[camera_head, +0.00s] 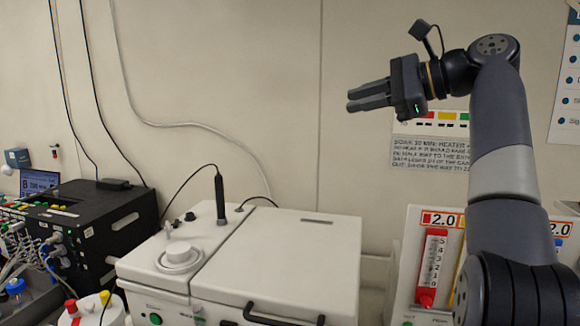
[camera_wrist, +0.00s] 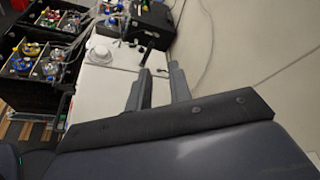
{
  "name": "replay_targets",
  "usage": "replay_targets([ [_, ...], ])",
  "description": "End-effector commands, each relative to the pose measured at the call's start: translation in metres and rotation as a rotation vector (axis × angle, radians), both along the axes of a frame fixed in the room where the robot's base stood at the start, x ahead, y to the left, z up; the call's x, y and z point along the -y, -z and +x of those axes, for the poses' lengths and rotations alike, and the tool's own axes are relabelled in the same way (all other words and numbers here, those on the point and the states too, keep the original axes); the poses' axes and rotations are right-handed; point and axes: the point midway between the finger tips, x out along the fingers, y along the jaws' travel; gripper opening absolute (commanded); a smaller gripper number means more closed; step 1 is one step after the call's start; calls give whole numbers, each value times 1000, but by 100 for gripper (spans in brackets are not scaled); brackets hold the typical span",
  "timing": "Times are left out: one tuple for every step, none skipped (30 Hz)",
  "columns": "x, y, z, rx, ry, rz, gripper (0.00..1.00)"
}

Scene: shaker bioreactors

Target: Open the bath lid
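The bath is a white box with a flat white lid (camera_head: 290,258) at the bottom centre of the head view. The lid lies flat and looks shut. A black bar handle (camera_head: 283,319) is on its front edge, partly cut off by the picture's bottom. My gripper (camera_head: 350,99) is raised well above and behind the lid's right side, pointing left, apart from everything. Its two fingers are apart with nothing between them in the wrist view (camera_wrist: 158,70).
A white unit with a round cap (camera_head: 180,256) and an upright black probe (camera_head: 220,195) adjoins the lid's left. A black device (camera_head: 105,225) with tubing stands farther left. A panel with a red scale (camera_head: 431,268) stands right. The wall is behind; the air above the lid is clear.

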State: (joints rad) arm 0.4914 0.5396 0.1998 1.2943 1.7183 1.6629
Motion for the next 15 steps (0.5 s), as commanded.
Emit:
replay_targets([
  [-9,3,4,-3,-5,0,20],
  [-14,5,8,-2,-6,1,20],
  [-20,7,12,-3,-5,1,20],
  [-25,9,15,-3,-5,1,20],
  [-30,10,19,-2,-5,2,20],
  [-36,13,23,-2,-5,-1,20],
  [-41,15,26,-1,-5,0,20],
  [-45,16,29,-1,-5,0,20],
  [-51,19,34,-2,-4,0,20],
  [-55,20,36,-2,-2,0,20],
  [-59,22,39,-2,-4,0,20],
  [-64,23,42,-2,-2,0,20],
  [-67,25,45,-2,-1,0,20],
  [-70,26,47,-2,-2,0,20],
  [-69,26,45,-1,1,0,20],
])
